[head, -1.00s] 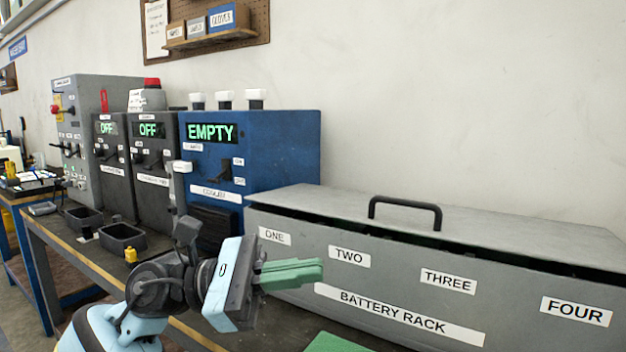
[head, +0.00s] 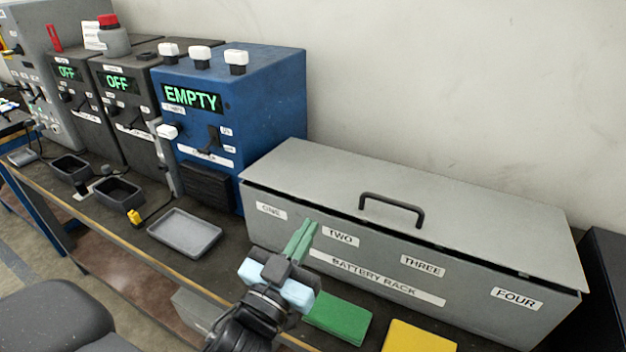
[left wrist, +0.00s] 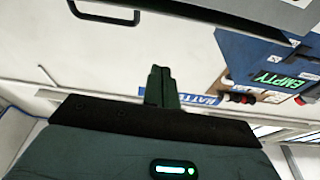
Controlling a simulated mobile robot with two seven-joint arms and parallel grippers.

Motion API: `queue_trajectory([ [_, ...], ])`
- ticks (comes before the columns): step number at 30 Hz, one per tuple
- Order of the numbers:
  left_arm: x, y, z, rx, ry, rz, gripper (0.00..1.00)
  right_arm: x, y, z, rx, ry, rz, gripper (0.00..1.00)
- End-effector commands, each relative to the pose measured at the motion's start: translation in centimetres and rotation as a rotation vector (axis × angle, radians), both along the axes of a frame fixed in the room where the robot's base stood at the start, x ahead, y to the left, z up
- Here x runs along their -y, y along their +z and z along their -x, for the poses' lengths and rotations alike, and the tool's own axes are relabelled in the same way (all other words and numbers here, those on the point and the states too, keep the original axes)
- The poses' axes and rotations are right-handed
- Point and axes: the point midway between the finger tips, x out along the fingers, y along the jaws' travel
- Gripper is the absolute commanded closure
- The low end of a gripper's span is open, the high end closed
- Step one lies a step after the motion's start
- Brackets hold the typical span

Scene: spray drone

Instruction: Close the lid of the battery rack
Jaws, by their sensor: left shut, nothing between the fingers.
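The long grey battery rack (head: 375,262) stands on the bench with labels ONE to FOUR on its front. Its lid (head: 440,200) lies almost flat, with a narrow dark gap along part of the front edge. A black handle (head: 392,209) is on the lid; it also shows in the left wrist view (left wrist: 105,17). My left gripper (head: 307,224) is shut and empty. Its green fingers point up in front of the rack, between labels ONE and TWO; I cannot tell whether they touch it. The fingers also show in the left wrist view (left wrist: 160,72). My right gripper is not in view.
A blue box reading EMPTY (head: 245,110) stands left of the rack. A grey tray (head: 185,233) lies before it. A green pad (head: 338,320) and a yellow pad (head: 418,338) lie in front of the rack. A dark box (head: 605,270) is at its right.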

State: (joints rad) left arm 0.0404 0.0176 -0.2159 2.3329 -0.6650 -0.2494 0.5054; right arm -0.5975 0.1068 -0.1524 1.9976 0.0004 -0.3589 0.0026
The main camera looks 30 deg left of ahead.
Motion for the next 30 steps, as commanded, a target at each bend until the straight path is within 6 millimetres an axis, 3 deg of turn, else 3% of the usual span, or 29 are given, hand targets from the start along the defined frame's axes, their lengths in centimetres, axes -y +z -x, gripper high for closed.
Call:
queue_trajectory([
  [11,0.4,0.3,-0.5,-0.020,-0.008,0.056,1.00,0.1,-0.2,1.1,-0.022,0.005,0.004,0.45],
  [28,0.7,3.0,-9.9,-0.015,-0.007,0.051,1.00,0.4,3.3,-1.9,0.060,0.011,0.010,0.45],
  [30,0.6,0.7,-9.5,-0.028,-0.006,0.054,1.00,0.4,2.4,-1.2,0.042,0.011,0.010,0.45],
])
